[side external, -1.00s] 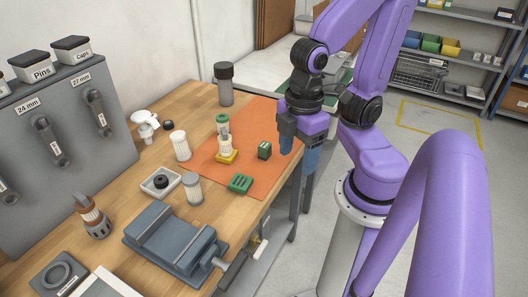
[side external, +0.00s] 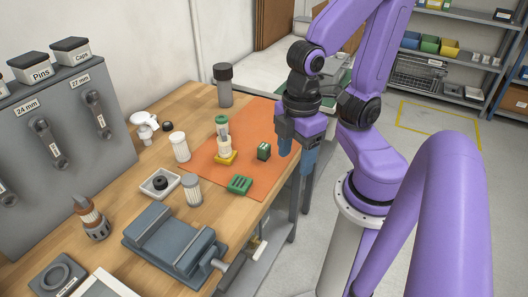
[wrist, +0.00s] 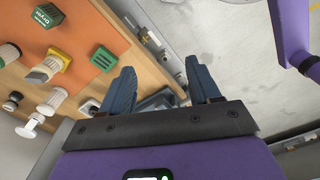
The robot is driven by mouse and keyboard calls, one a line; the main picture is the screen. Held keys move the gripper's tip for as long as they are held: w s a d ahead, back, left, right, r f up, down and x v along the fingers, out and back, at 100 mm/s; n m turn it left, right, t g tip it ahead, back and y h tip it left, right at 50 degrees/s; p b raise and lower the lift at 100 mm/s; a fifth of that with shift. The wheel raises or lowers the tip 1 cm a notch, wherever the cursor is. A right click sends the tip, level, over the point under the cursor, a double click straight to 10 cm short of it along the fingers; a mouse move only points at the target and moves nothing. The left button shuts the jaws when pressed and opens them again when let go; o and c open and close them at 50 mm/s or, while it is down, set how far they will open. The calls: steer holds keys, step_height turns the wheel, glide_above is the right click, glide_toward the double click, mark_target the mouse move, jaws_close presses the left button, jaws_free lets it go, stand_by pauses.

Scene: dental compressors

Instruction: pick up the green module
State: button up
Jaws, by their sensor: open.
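Two green pieces show. A dark green block with a pale label (side external: 264,151) stands on the orange mat (side external: 275,120); in the wrist view it is at the upper left (wrist: 48,15). A flatter, brighter green block with dark slots (side external: 240,185) lies at the mat's near edge; it also shows in the wrist view (wrist: 104,59). I cannot tell which one is the green module. My gripper (side external: 297,152) is open and empty, with blue fingers. It hangs beside the table's right edge, right of both blocks. The wrist view shows the fingers (wrist: 160,86) spread apart.
White cylinders, a small tray (side external: 160,184) and a grey vise (side external: 175,242) stand nearer. A dark-capped jar (side external: 224,85) is behind. The mat's right part is clear.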

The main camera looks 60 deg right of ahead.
steer(key=w+f+n+h, duration=0.2)
steer(key=w+f+h, duration=0.3)
steer(key=w+h, duration=0.3)
steer(key=n+h, duration=0.3)
steer(key=h, duration=0.3)
glide_toward(261, 152)
steer(key=x, duration=0.6)
steer(key=shift+s+f, duration=0.1)
steer(key=shift+s, duration=0.3)
steer(key=shift+w+x, duration=0.15)
steer(key=shift+x, duration=1.2)
steer(key=shift+w+x, duration=0.2)
steer(key=shift+x, duration=1.2)
steer(key=shift+c, duration=0.3)
steer(key=c, duration=1)
